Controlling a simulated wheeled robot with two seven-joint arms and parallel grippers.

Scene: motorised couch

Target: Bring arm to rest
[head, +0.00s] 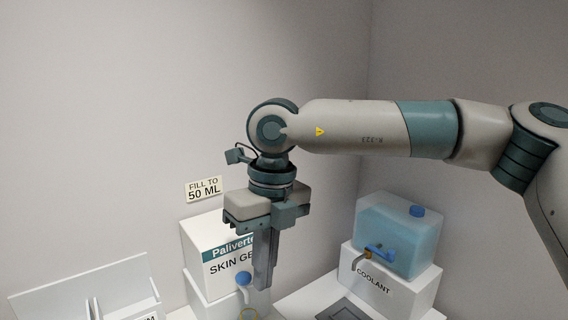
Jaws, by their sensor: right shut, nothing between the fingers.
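My right arm reaches in from the right, raised, with its forearm nearly level across the picture. My right gripper (265,284) points straight down, its fingers together and empty. It hangs in front of the right side of the white skin gel box (212,262) and hides part of its lettering. I cannot tell from this view whether the fingers touch the box. My left gripper is not in view.
A blue coolant tank (397,236) with a tap stands on a white block (408,293) at the right. A blue-topped dispenser (243,280) is by the gel box. A white stand (85,290) is at lower left. A "fill to 50 ml" sign (204,189) hangs on the wall.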

